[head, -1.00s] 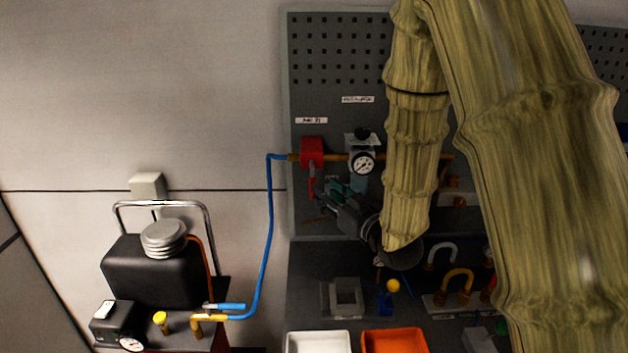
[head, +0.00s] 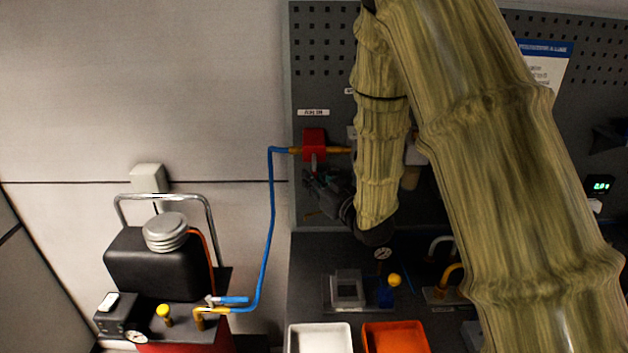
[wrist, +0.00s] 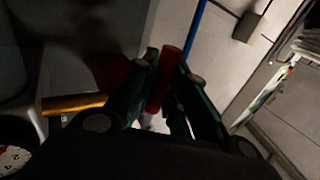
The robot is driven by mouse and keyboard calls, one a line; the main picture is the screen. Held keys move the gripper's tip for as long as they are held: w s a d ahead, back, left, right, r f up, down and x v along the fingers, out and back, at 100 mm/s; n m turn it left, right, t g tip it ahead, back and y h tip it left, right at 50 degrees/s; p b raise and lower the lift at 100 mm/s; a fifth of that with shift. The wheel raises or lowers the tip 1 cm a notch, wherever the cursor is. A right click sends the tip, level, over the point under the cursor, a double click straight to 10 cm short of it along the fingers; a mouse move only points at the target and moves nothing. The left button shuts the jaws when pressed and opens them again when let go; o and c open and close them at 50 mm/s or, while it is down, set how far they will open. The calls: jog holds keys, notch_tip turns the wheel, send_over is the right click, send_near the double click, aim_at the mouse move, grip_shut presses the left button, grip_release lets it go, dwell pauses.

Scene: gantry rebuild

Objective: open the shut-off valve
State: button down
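The shut-off valve is a red block (head: 315,143) on the pegboard, with the blue hose on its left and a brass pipe on its right. Its red lever (wrist: 167,78) shows between my fingertips in the wrist view. In the head view the lever hangs below the block and its lower part is hidden behind my gripper. My gripper (head: 313,180) is just below the block, reaching in from the right. In the wrist view both fingers (wrist: 168,68) lean in close along the lever's sides and seem shut on it. The exact contact is dark.
The brass pipe (wrist: 75,104) runs beside my left finger in the wrist view. The blue hose (head: 267,230) drops to the compressor (head: 155,270) at the left. A white tray (head: 320,325) and an orange tray (head: 395,325) sit below.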

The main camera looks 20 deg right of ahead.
jog(key=shift+s+r, duration=0.1)
jog(key=shift+r, duration=0.05)
jog(key=b, duration=0.1)
jog(key=m+b, duration=0.1)
jog(key=b, duration=0.1)
jog(key=shift+a+f+t, duration=0.2)
jog(key=shift+f+t, duration=0.05)
jog(key=shift+t, duration=0.15)
jog(key=shift+w+a+r+m+t+b, duration=0.2)
jog(key=shift+a+r+m+t+b, duration=0.15)
jog(key=shift+m+b, duration=0.55)
jog(key=c, duration=1.4)
grip_release()
jog(key=shift+s, duration=0.1)
jog(key=shift+c, duration=0.2)
